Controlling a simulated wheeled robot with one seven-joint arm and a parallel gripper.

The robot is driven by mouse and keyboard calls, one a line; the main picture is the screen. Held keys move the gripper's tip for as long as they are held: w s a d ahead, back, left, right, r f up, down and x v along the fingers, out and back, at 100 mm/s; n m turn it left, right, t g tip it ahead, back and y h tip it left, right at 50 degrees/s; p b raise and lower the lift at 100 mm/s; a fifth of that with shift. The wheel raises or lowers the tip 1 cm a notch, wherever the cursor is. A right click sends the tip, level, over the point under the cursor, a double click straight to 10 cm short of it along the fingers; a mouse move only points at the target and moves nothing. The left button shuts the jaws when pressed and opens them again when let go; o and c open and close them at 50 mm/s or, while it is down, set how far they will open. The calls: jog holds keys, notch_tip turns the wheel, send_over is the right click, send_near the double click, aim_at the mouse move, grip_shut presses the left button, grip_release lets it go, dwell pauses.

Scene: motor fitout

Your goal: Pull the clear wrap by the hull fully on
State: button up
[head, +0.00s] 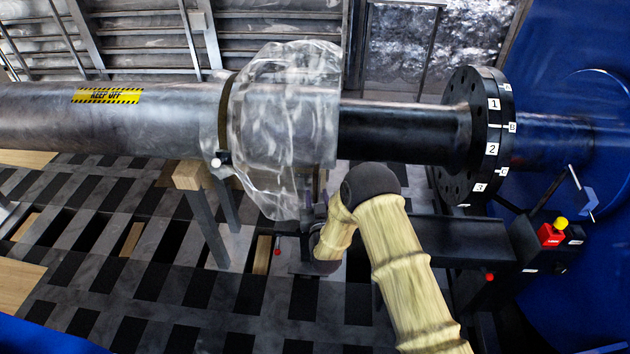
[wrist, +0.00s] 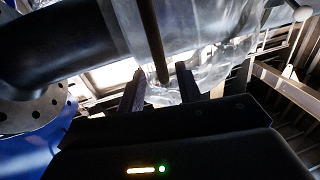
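A clear, crinkled wrap (head: 285,110) sits around a bulky section of the horizontal shaft, left of the black shaft length. In the wrist view the wrap (wrist: 205,50) fills the area beyond my fingers. A dark strip (wrist: 150,35) runs down over the wrap and ends between the fingers. My gripper (wrist: 160,80) is open, with a gap visible on each side of the strip. In the head view my gripper (head: 310,198) is at the wrap's lower right edge, partly hidden by my own wrist. Whether the fingers touch the wrap cannot be told.
The grey shaft (head: 165,115) with a "KEEP OFF" label runs left. A black numbered flange (head: 485,140) and blue wall (head: 590,60) stand right. A wood-topped post (head: 188,175) is below the shaft. A box with a red and yellow button (head: 552,234) is lower right.

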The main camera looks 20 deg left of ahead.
aim_at(315, 186)
jog(key=shift+p+x, duration=0.7)
jog(key=shift+x, duration=2.3)
jog(key=shift+c, duration=0.2)
grip_shut()
